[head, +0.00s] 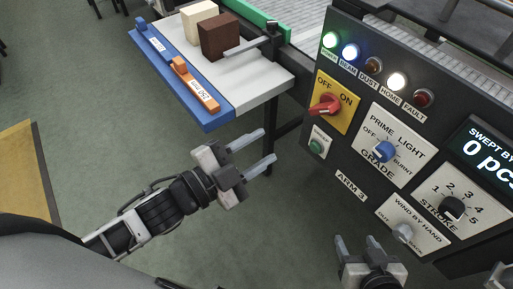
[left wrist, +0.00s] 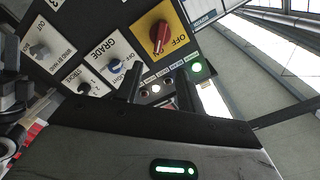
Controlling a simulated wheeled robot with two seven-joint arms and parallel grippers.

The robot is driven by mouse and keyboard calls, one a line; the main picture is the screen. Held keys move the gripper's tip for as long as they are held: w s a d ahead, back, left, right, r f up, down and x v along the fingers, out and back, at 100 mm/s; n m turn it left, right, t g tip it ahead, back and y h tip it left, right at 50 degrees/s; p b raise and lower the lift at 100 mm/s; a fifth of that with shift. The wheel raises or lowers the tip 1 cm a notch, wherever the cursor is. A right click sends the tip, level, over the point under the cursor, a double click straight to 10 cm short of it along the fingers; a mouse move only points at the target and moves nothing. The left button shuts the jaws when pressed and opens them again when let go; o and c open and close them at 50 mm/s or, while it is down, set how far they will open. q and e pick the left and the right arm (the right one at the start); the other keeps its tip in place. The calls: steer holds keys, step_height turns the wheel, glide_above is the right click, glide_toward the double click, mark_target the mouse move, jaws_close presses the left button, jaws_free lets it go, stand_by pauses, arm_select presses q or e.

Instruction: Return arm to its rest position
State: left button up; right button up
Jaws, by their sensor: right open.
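My left gripper (head: 268,145) hangs in free air left of the control panel, below the blue-edged shelf in the head view. Its two fingers are apart and hold nothing. In the left wrist view its dark fingers (left wrist: 160,85) stand apart in front of the panel, which appears upside down. My right gripper (head: 355,241) is at the bottom of the head view, in front of the panel's lower left part. Its fingers are apart and empty. The rest of the right arm is mostly out of view.
The control panel (head: 343,158) carries a red switch (head: 325,105), a blue grade knob (head: 384,151), a stroke knob (head: 452,208) and a wind knob (head: 402,233). A shelf (head: 262,92) holds a brown brick (head: 219,38) and a cream brick (head: 198,20). Open floor lies left.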

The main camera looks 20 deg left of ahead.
arm_select(q)
steer(key=s+a+f+n+g+y, duration=0.2)
steer(key=s+f+n+y, duration=0.1)
steer(key=f+n, duration=0.3)
steer(key=s+a+f+n+g+y, duration=0.2)
steer(key=s+a+f+n+y, duration=0.1)
steer(key=f+n, duration=0.4)
step_height(320, 180, down, 4)
steer(key=shift+r+n+y, duration=0.1)
steer(key=shift+n+y, duration=0.2)
steer(key=shift+y, duration=0.5)
